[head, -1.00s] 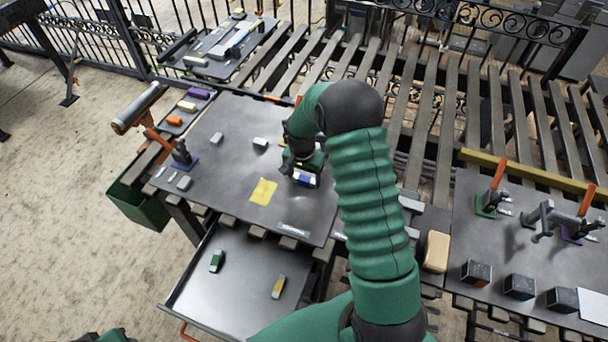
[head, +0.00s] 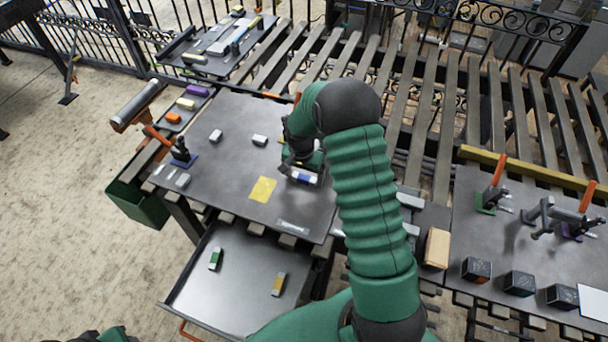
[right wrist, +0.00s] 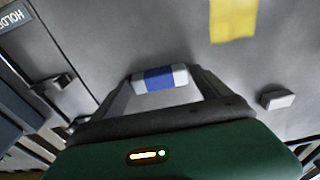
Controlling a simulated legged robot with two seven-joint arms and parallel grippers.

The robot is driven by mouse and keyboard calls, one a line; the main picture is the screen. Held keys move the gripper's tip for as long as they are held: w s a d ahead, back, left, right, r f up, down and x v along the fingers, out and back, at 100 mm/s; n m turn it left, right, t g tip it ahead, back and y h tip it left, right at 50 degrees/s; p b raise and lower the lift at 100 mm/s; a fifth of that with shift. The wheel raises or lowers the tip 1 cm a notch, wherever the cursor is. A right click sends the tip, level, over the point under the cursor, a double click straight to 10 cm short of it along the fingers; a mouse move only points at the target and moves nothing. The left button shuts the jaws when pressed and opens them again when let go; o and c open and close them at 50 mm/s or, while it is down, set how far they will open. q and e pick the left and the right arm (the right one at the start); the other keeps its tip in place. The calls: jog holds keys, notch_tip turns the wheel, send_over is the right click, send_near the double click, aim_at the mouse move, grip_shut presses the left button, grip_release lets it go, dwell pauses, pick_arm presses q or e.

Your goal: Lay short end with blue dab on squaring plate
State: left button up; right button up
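A short white piece with a blue band across its middle (head: 304,178) is at the right side of the dark tabletop (head: 235,150). In the right wrist view the blue-banded piece (right wrist: 160,78) sits between my right gripper's (right wrist: 160,80) two fingertips, which meet its ends. The right gripper (head: 303,170) is low over the tabletop; whether the piece touches the surface I cannot tell. A yellow square (head: 263,190) lies left of it. No part is clearly marked as the squaring plate. My left gripper is not in view.
Two loose white pieces (head: 216,136) (head: 260,140) lie on the tabletop. A blue-based clamp (head: 181,154) stands at its left edge. A lower tray (head: 235,290) holds a green and a yellow-banded piece. Dark cubes (head: 520,285) stand on the right table.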

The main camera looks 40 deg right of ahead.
jog(key=shift+o, duration=0.8)
notch_tip(320, 180, up, 17)
jog(key=a, duration=0.1)
jog(key=shift+s+a+f+b, duration=0.2)
jog(key=shift+s+a+b, duration=0.2)
jog(key=shift+s+b, duration=0.05)
